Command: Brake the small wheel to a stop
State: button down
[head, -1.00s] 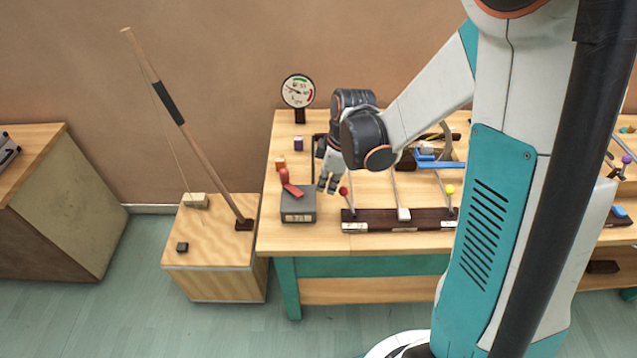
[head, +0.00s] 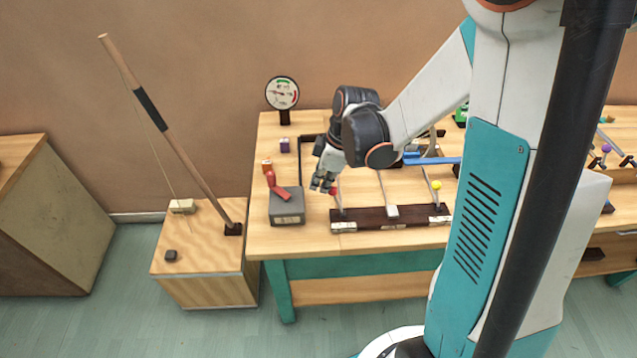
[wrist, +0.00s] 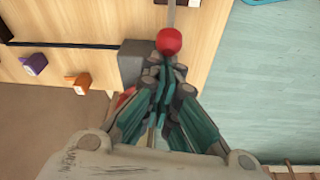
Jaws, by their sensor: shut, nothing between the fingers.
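I cannot make out the small wheel in either view; my arm covers part of the bench. My gripper (head: 322,184) is shut and empty above the left part of the bench. It is beside a red ball (head: 333,191) on a thin rod, at the left end of a dark wooden bar. In the wrist view my closed fingertips (wrist: 165,72) are close to the red ball (wrist: 169,41); I cannot tell whether they touch it. A grey box (head: 286,209) with a red lever (head: 278,186) stands left of the gripper.
A round dial (head: 282,93) stands at the back left of the bench (head: 350,242). An orange block (head: 266,165) and a purple block (head: 284,145) lie near the dial. A tall pole (head: 170,130) leans at left.

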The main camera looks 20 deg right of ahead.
jog(key=shift+s+d+r+t+y, duration=0.2)
jog(key=shift+d+y, duration=0.15)
jog(key=shift+d, duration=0.2)
jog(key=shift+s+d+r+t+y, duration=0.1)
jog(key=shift+s+d+r+y, duration=0.05)
jog(key=shift+d+y, duration=0.3)
jog(key=s+d, duration=0.2)
jog(key=d, duration=0.4)
jog(key=shift+d+r+b, duration=0.15)
jog(key=shift+r+b, duration=0.05)
jog(key=shift+b, duration=0.15)
jog(key=shift+s+d+f, duration=0.1)
jog(key=shift+d, duration=0.05)
jog(key=w+a+r+p, duration=0.2)
jog(key=a+r, duration=0.1)
jog(key=s+d+r+p, duration=0.2)
jog(key=s+d+r, duration=0.1)
jog(key=d+r, duration=0.2)
jog(key=shift+d+r+p, duration=0.3)
jog(key=shift+d+r, duration=0.05)
jog(key=shift+d, duration=0.35)
